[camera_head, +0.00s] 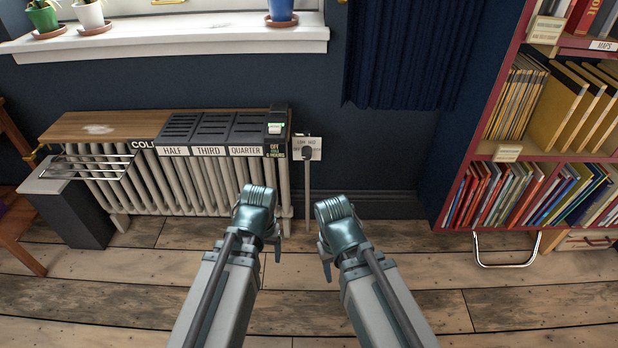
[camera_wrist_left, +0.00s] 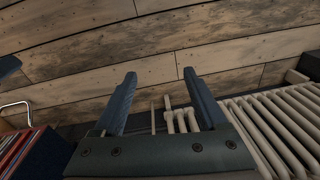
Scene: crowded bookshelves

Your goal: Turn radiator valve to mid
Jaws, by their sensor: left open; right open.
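The cream ribbed radiator (camera_head: 190,190) stands against the dark blue wall, and its ribs also show in the left wrist view (camera_wrist_left: 275,125). I cannot tell which part is the valve. My left gripper (camera_head: 268,250) is in front of the radiator's right end; its two fingers are apart and empty in the left wrist view (camera_wrist_left: 163,75). My right gripper (camera_head: 326,268) is right of it, apart from everything, its fingers partly hidden.
A wall socket with a plug (camera_head: 307,149) and hanging cord is right of the radiator. A dark box with metal rails (camera_head: 75,205) stands at its left. A window sill (camera_head: 180,42) with pots is above. A red bookshelf (camera_head: 455,190) stands right. The wooden floor between is clear.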

